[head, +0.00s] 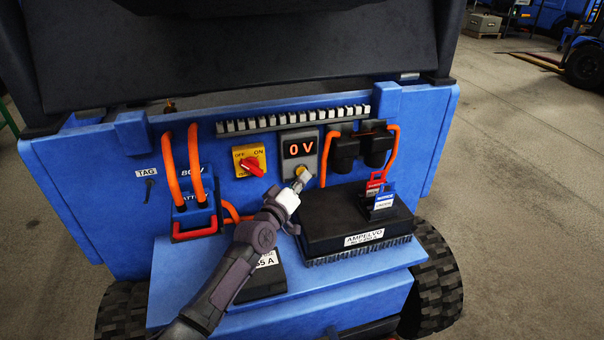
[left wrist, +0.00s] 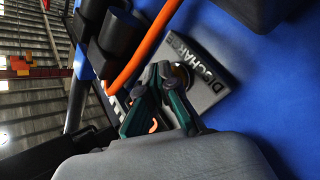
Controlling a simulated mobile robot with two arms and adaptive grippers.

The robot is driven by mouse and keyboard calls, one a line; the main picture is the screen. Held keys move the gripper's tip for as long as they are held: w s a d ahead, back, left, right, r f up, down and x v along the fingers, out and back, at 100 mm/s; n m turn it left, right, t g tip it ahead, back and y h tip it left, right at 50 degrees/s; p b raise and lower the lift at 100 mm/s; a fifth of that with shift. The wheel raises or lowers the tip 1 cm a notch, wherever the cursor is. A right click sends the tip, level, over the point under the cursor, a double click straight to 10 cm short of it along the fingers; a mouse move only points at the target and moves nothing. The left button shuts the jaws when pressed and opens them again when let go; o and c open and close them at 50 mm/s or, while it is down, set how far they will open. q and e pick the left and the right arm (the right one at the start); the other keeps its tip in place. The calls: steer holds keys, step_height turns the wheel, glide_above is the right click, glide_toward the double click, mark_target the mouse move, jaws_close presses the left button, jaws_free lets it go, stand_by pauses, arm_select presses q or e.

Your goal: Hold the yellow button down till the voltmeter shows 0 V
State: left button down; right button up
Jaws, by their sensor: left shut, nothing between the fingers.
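The voltmeter (head: 299,148) on the blue panel shows "0 V" in lit orange digits. The yellow button (head: 299,170) sits just below it on the same grey plate, mostly covered by my left gripper. My left gripper (head: 305,177) is shut and empty, its fingertips at the button. In the left wrist view its fingers (left wrist: 164,72) meet at the button on the grey plate (left wrist: 207,85) lettered "DISCHARGE". Whether the button is pressed in cannot be made out. My right gripper is not in view.
Left of the voltmeter is a red switch (head: 252,166) on a yellow plate marked OFF and ON. Orange cables (head: 168,165) run to a battery plug (head: 194,213) at the left. A black Ampelvo box (head: 335,215) stands close right of my gripper.

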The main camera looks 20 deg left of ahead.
arm_select(q)
steer(key=shift+w+a, duration=0.1)
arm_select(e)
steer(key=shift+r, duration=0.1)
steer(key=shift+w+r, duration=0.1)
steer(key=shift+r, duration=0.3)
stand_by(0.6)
arm_select(q)
steer(key=shift+s+d+p, duration=0.25)
steer(key=shift+s+p, duration=0.1)
steer(key=shift+s+d+p, duration=0.25)
steer(key=shift+s+p, duration=0.05)
steer(key=shift+s, duration=0.1)
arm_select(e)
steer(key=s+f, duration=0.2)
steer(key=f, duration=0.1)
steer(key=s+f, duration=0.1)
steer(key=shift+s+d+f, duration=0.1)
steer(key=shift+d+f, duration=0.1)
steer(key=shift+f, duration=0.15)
